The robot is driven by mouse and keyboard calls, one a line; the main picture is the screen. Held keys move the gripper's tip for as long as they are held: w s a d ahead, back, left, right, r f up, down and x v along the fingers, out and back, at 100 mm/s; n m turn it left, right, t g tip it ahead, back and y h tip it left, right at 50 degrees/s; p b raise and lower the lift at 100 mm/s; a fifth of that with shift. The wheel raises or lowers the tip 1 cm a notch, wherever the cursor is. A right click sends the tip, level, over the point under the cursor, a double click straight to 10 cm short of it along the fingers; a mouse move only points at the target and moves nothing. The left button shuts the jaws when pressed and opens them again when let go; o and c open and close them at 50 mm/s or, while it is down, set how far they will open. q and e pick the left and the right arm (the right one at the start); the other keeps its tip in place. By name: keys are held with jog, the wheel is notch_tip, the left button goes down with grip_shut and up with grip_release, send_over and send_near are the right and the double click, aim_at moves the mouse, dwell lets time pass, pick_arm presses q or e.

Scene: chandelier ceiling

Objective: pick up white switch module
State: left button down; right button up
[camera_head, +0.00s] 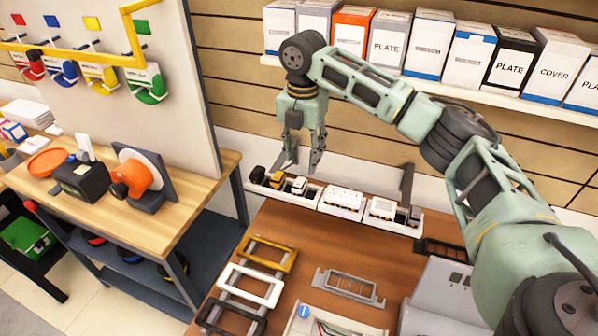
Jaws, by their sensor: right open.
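A white switch module (300,186) seems to sit in the left white bin, at its right end beside yellow-and-black and black modules. It is small, so I cannot be sure of its type. More white pieces (343,198) fill the middle bin, and another white piece (381,210) lies in the right bin. My right gripper (301,167) hangs above the left bin, pointing down, open with nothing between its fingers. Its fingertips are close to the modules; I cannot tell whether they touch. My left gripper is not in view.
The brown table (330,258) holds a yellow frame (270,254), a white frame (250,286), a grey frame (348,287) and a dark one. A grey box (440,295) stands at right. Above, a shelf (410,82) carries several boxes. A pegboard (180,95) stands at left.

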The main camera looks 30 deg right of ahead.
aim_at(300, 181)
jog(key=shift+s+a+f, duration=0.1)
jog(key=shift+s+f, duration=0.15)
jog(key=shift+f, duration=0.55)
jog(key=shift+s+a+f+p, duration=0.15)
jog(key=shift+f+p, duration=0.3)
jog(key=shift+s+a+f+p, duration=0.1)
jog(key=shift+a+f+p, duration=0.05)
jog(key=shift+f+p, duration=0.3)
jog(key=f, duration=0.2)
jog(key=f+p, duration=0.1)
jog(key=f, duration=0.1)
jog(key=shift+w+a, duration=0.1)
jog(key=shift+w, duration=0.15)
jog(key=shift+c, duration=0.7)
jog(key=c, duration=0.7)
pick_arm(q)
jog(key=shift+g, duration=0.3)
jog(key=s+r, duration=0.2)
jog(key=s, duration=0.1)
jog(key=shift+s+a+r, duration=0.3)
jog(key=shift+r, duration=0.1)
pick_arm(e)
grip_shut()
